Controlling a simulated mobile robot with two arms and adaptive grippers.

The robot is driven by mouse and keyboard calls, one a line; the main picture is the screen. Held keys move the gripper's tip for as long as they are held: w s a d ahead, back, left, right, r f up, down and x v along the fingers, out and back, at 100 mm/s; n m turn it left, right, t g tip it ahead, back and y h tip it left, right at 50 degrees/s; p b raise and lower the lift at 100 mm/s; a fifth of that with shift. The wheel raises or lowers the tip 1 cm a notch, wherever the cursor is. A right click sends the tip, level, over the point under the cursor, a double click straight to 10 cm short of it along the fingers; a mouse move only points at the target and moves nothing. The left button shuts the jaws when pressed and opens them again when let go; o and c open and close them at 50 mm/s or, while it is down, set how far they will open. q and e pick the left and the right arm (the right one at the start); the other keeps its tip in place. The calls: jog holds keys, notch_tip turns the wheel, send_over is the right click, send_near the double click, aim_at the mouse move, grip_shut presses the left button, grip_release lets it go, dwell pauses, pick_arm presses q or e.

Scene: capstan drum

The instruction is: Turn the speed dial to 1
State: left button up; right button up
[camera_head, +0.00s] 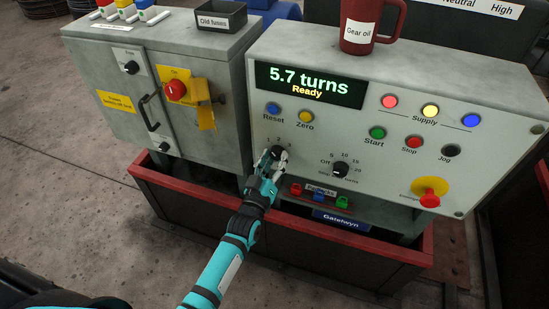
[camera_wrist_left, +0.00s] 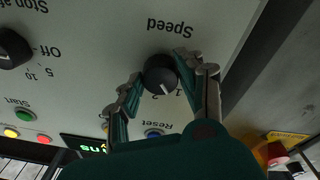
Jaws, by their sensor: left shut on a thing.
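The speed dial (camera_wrist_left: 160,75) is a small round black knob on the grey control panel, with "Speed" printed beside it. In the wrist view, which shows the panel upside down, its white mark points between 1 and 2. The 3 is hidden there by a finger. My left gripper (camera_head: 271,160) is shut on the dial, one finger on each side of it. In the head view the gripper covers most of the dial, with the numbers 1, 2, 3 showing above. My right gripper is not in view.
The black "Stop at" dial (camera_head: 341,170) sits right of the speed dial. The display (camera_head: 309,86) reads "5.7 turns, Ready". Blue Reset (camera_head: 273,109) and yellow Zero (camera_head: 306,117) buttons are above. A red-edged trough (camera_head: 330,240) runs below the panel.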

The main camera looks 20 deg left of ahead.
pick_arm(q)
jog(key=shift+n, duration=0.6)
jog(key=o, duration=1.1)
jog(key=shift+o, duration=0.2)
jog(key=shift+s, duration=0.15)
jog(key=s+f, duration=0.1)
jog(key=s, duration=1)
jog(key=shift+s+a+f, duration=0.15)
jog(key=shift+s, duration=0.2)
